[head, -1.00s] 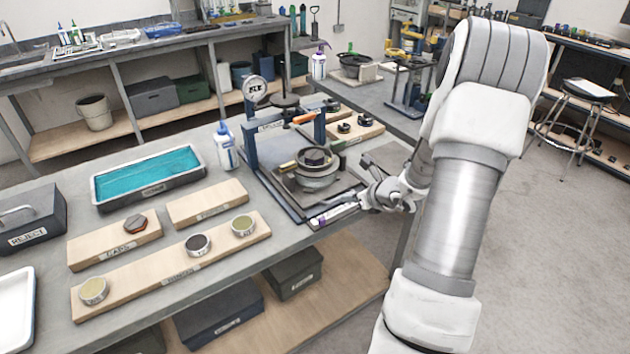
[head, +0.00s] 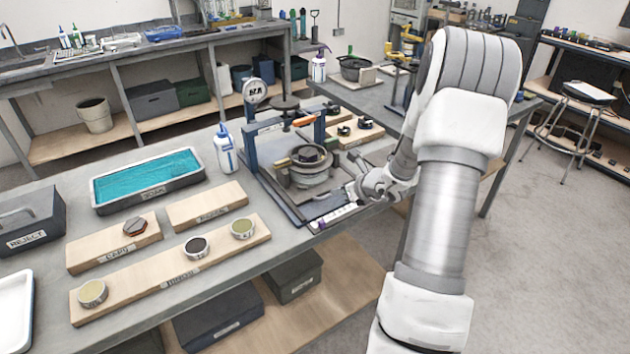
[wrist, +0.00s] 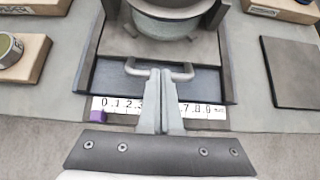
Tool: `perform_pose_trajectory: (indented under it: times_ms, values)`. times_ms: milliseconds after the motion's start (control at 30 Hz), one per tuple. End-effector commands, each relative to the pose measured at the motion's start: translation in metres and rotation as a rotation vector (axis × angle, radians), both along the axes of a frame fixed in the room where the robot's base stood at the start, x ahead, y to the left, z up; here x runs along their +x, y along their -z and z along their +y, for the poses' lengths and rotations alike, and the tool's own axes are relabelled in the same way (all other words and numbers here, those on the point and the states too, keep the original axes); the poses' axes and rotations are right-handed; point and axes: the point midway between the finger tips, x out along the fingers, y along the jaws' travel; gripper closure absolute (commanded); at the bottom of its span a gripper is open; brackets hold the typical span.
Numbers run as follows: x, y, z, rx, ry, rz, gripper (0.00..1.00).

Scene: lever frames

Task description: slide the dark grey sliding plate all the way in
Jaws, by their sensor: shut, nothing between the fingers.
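The dark grey sliding plate (wrist: 205,48) lies between two dark rails and carries a round metal pot (wrist: 165,22). A strip of darker bed shows in front of it. Its light grey bar handle (wrist: 187,73) faces me. My gripper (wrist: 159,74) is shut and empty, its fingertips at the middle of the handle; they appear to touch it and hide part of it. In the head view my gripper (head: 358,190) is at the near right side of the press fixture. A white numbered scale (wrist: 195,110) crosses below the fingers, with a purple marker (wrist: 98,115) at its left end.
The blue press frame (head: 319,128) with its dial (head: 254,90) stands over the plate. A white bottle (head: 226,150) is left of it. A flat dark square (wrist: 292,72) lies to the right. Wooden boards (head: 170,268) lie at the left.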

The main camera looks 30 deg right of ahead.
Motion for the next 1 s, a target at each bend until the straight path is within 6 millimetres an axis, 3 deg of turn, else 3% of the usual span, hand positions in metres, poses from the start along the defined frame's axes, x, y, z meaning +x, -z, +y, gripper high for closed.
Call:
perform_pose_trajectory:
  times_ms: [1000]
  values:
    - [0.046, 0.000, 0.004, 0.000, -0.001, 0.000, 1.00]
